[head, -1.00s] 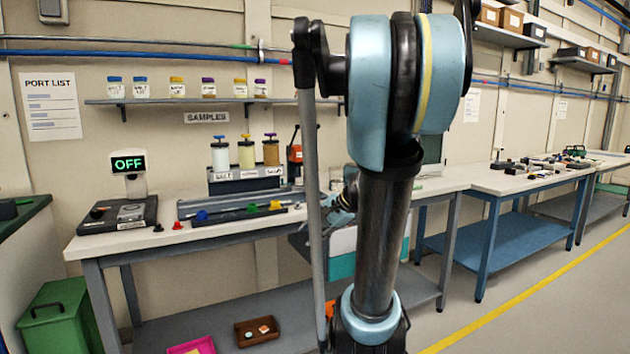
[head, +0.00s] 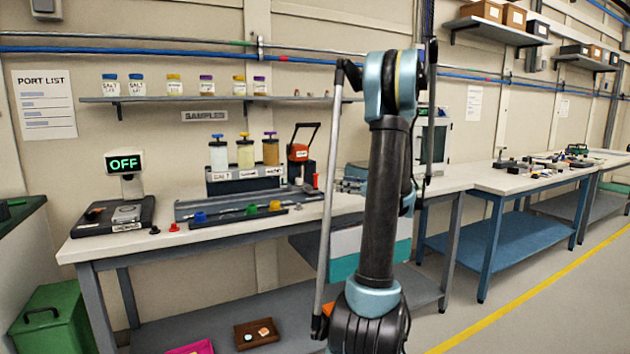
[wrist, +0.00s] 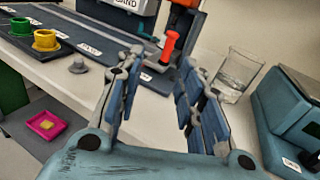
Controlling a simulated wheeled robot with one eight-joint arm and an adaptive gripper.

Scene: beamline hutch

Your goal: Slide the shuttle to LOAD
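A long grey rail (head: 240,202) lies along the bench and also shows in the wrist view (wrist: 100,32). An upright red handle (wrist: 170,46) stands at the rail's near end in the wrist view and looks like the shuttle's grip. In the head view it is a small red post (head: 315,181) at the rail's right end. My gripper (wrist: 161,62) is open and empty, its fingers spread on either side below the handle, apart from it. In the head view my gripper (head: 345,185) is just right of the rail's end, partly behind my arm. The small labels along the rail are too blurred to read.
A glass beaker (wrist: 238,72) and a blue-grey device (wrist: 290,115) stand right of my gripper. A small grey knob (wrist: 78,66) lies on the bench at left. A black strip with coloured cups (head: 240,215) lies before the rail. An orange-black device (head: 302,150) stands behind.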

